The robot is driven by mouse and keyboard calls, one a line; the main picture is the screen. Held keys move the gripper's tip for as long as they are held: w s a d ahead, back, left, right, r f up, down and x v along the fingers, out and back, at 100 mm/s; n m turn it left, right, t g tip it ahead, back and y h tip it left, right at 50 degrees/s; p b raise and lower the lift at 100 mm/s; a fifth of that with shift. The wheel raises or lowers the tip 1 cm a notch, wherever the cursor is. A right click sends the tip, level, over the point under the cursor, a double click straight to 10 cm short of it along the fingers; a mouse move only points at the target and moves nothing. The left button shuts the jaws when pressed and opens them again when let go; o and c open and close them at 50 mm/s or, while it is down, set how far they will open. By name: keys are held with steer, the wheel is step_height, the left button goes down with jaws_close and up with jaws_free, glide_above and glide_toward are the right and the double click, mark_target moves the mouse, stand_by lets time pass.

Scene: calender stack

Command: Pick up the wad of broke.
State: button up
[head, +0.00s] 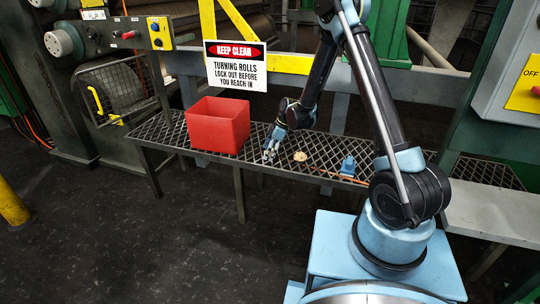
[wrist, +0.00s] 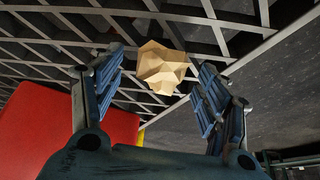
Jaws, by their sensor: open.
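The wad of broke (head: 300,157) is a small crumpled tan lump lying on the dark grating bench (head: 322,163), right of the red bin. It also shows in the wrist view (wrist: 161,68), beyond and between the two fingers, nearer the left one. My gripper (head: 269,156) is just left of the wad in the head view, low over the bench's front edge. In the wrist view its fingers (wrist: 158,100) are spread wide with nothing between the pads. I cannot tell the exact gap between fingertips and wad.
A red bin (head: 217,125) stands on the bench, close to the left of my gripper. A blue tool-like object (head: 348,166) and a thin orange strip lie to the right. A "KEEP CLEAR" sign (head: 235,65) and a yellow rail are behind. The floor in front is clear.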

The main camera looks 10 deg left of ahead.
steer(key=c, duration=1)
steer(key=shift+o, duration=0.2)
steer(key=shift+r, duration=0.1)
step_height(320, 180, up, 10)
steer(key=shift+f, duration=0.1)
